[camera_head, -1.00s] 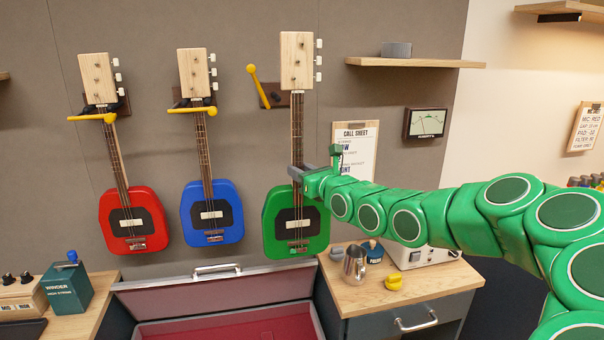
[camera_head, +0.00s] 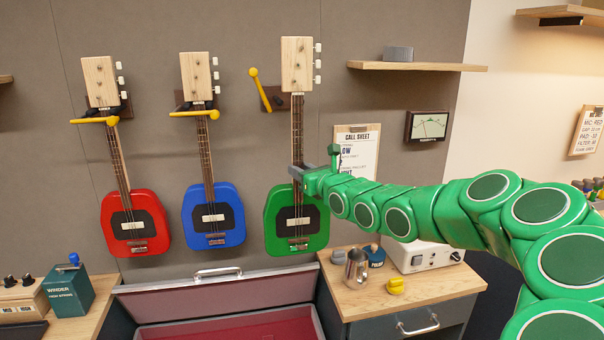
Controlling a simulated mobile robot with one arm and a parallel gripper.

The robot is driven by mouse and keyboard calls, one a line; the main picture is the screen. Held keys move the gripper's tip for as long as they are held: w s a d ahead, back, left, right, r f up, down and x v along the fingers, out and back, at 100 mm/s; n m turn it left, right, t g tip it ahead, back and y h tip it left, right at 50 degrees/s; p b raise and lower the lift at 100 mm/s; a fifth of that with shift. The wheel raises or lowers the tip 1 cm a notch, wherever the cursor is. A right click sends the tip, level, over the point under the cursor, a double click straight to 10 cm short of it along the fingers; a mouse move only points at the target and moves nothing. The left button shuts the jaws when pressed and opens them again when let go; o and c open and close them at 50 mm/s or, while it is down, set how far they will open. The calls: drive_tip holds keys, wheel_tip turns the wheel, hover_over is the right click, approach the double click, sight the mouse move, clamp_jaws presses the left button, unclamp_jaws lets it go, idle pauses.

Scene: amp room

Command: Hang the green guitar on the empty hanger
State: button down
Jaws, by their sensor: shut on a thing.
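The green guitar (camera_head: 284,234) is upright, with its pale wooden headstock (camera_head: 297,62) at the top. My gripper (camera_head: 297,172) is shut on its neck, just above the body. The empty hanger (camera_head: 272,99) is on the wall just left of the guitar's upper neck. Its yellow bar (camera_head: 258,86) is swung upward, and the guitar neck partly covers its dark mount. The guitar is held in front of the wall; I cannot tell whether it touches the hanger.
A red guitar (camera_head: 148,232) and a blue guitar (camera_head: 228,228) hang to the left, with yellow bars across their necks. An open case (camera_head: 160,299) lies below. A wooden cabinet (camera_head: 440,287) holds a metal pitcher (camera_head: 356,268). A shelf (camera_head: 418,66) is at upper right.

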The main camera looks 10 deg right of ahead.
drive_tip(key=shift+w+r, duration=0.2)
drive_tip(key=shift+w, duration=2.6)
drive_tip(key=w, duration=0.6)
drive_tip(key=shift+w, duration=0.2)
drive_tip(key=shift+w+a+f, duration=0.1)
drive_tip(key=shift+f, duration=0.05)
idle(0.6)
drive_tip(key=shift+f, duration=1.3)
idle(0.6)
drive_tip(key=c, duration=0.8)
unclamp_jaws()
drive_tip(key=shift+o, duration=0.2)
drive_tip(key=shift+f, duration=0.1)
